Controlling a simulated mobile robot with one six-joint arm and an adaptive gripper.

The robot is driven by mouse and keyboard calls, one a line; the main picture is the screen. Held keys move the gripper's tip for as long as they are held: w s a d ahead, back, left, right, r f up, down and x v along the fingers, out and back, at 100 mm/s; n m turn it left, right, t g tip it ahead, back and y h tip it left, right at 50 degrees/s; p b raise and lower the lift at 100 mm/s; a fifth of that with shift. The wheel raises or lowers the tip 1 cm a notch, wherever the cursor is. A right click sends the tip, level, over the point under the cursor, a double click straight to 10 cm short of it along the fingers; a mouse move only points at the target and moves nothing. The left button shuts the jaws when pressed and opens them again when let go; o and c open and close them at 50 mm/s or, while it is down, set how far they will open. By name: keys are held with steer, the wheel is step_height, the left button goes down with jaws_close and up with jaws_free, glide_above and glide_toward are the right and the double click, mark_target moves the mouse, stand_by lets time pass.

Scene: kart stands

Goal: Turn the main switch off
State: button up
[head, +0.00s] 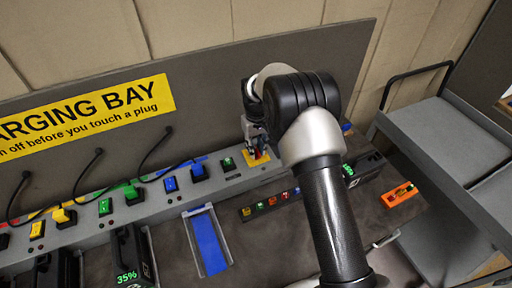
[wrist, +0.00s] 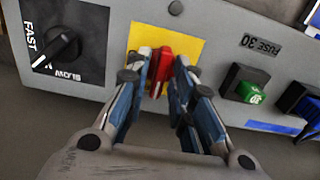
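The main switch is a red handle (wrist: 162,70) on a yellow plate (wrist: 190,40) on the grey panel. In the wrist view it stands upright in the picture, between my fingers. My gripper (wrist: 162,72) is open around the handle, one finger on each side. The left finger is very near it and I cannot tell whether it touches. A narrow gap shows on the right. In the head view my gripper (head: 256,142) is at the panel, and part of the yellow plate (head: 262,167) and a little red show below it.
A black FAST/SLOW dial (wrist: 62,48) is left of the plate in the wrist view. A green switch (wrist: 247,92) marked FUSE 30 is to the right. In the head view, coloured switches and plugs (head: 198,171) line the panel. A blue-floored tray (head: 209,243) lies in front.

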steer(key=shift+o, duration=0.6)
steer(key=shift+r, duration=0.1)
step_height(320, 180, up, 12)
stand_by(0.4)
